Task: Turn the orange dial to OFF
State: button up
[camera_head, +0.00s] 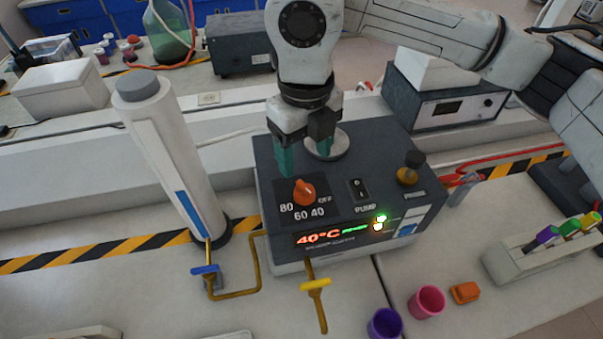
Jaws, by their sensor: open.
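The orange dial (304,191) sits on the top of a dark box-shaped heater unit (350,235), with the labels 80, 60, 40 and OFF printed around it. OFF is at the dial's right. Which label the dial points to is hard to tell at this size. The unit's front display (330,236) reads 40°C in orange, with green text beside it. My gripper (303,168) is open and points down, its two green fingers just behind and above the dial. I cannot tell whether a finger touches the dial.
A black pump switch (358,190) and a dark knob with a brass base (408,174) stand right of the dial. A white cylinder (170,150) stands at left. Brass pipes with a blue valve (205,270) and a yellow valve (316,285) lie in front. Cups (427,301) stand front right.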

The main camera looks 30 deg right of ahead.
aim_at(304, 186)
notch_tip(304, 186, down, 8)
jog(key=shift+p, duration=0.8)
jog(key=shift+c, duration=0.5)
jog(key=c, duration=1)
jog(key=shift+o, duration=0.2)
jog(key=shift+f+b, duration=0.15)
jog(key=shift+b, duration=0.4)
jog(key=shift+f+n+b, duration=0.1)
jog(key=shift+n+b, duration=0.6)
jog(key=shift+b, duration=0.2)
jog(key=n+b, duration=0.2)
jog(key=b, duration=0.1)
jog(key=shift+f, duration=0.1)
jog(key=n+b, duration=0.3)
jog(key=b, duration=0.1)
jog(key=n+b, duration=0.2)
jog(key=shift+r+n, duration=0.3)
jog(key=shift+r, duration=0.05)
